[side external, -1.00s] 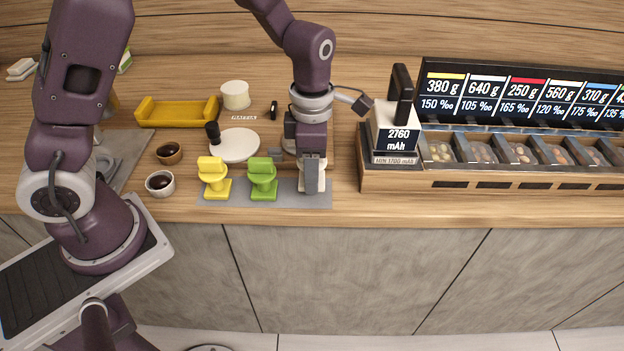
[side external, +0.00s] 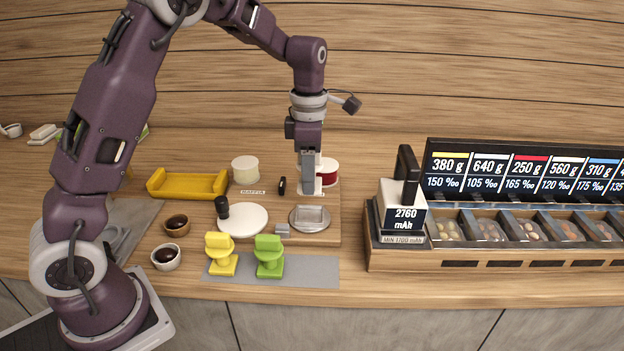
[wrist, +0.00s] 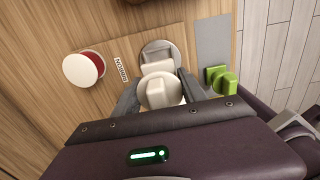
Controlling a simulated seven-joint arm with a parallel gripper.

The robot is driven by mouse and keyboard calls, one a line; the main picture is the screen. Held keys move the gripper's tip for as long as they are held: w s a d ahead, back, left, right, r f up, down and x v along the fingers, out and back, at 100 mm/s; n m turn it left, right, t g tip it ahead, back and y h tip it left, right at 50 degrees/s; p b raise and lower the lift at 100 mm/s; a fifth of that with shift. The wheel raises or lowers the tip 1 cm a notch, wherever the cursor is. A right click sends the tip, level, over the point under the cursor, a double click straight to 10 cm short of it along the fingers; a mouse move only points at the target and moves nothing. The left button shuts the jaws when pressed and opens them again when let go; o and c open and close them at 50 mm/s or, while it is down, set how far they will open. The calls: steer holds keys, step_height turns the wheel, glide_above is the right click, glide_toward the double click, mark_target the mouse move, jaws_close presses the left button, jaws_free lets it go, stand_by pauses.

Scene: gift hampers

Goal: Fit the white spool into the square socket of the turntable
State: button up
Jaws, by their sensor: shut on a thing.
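My gripper (side external: 308,188) is shut on the white spool (side external: 318,187) and holds it above the board. The wrist view shows the spool (wrist: 157,94) upright between my two fingers (wrist: 160,92). The turntable (side external: 310,225) is a round grey metal disc with a raised square socket (side external: 312,213) at its middle. In the side view the spool shows above the disc. In the wrist view the turntable (wrist: 149,52) lies just beyond the spool, which hides part of it. Nothing shows in the visible part of the socket. The spool's underside is hidden.
A yellow spool (side external: 220,262) and a green spool (side external: 269,265) stand on the grey mat (side external: 310,276). A red-wound spool (side external: 330,170) stands behind my gripper. A white disc (side external: 244,219) with a black knob lies left of the turntable. The battery block (side external: 402,215) stands to the right.

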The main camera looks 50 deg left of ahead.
glide_above(310, 217)
steer(key=shift+f, duration=2.9)
steer(key=shift+f, duration=1)
steer(key=o, duration=1.5)
step_height(310, 217, up, 7)
steer(key=shift+r, duration=0.1)
steer(key=shift+s, duration=0.1)
